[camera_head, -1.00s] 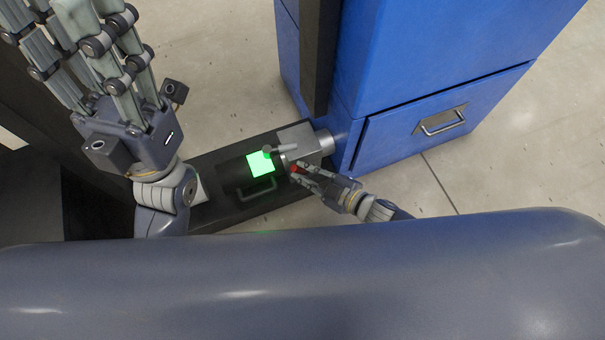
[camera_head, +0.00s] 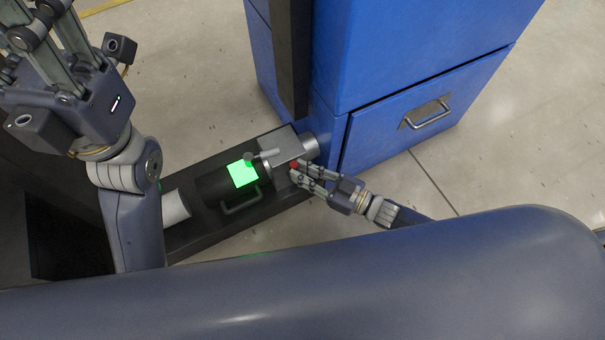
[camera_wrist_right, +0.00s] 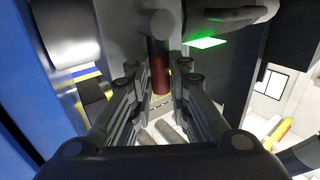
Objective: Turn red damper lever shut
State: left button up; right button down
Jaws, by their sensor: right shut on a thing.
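The red damper lever (camera_head: 293,163) shows as a small red tip beside the grey block on the dark unit. In the right wrist view its red grip (camera_wrist_right: 160,78) hangs from a grey shaft between my fingers. My right gripper (camera_head: 301,172) is shut on the red grip; its fingers hide part of it in the head view. The fingers also stand on both sides of it in the right wrist view (camera_wrist_right: 158,80). My left gripper (camera_head: 55,60) is raised at the upper left, away from the unit, with its fingertips cut off by the picture edge.
The dark unit carries a glowing green panel (camera_head: 243,173), a grey block (camera_head: 280,145), a small grey handle (camera_head: 268,153) and a dark bar handle (camera_head: 241,200). A blue cabinet (camera_head: 385,60) with a drawer handle (camera_head: 427,114) stands close at the right. Open floor (camera_head: 500,165) lies right of it.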

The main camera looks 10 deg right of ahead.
jog(key=shift+w, duration=0.1)
dwell(0.3)
jog(key=c, duration=1.8)
grip_release()
jog(key=v, duration=1.2)
jog(key=shift+f, duration=0.1)
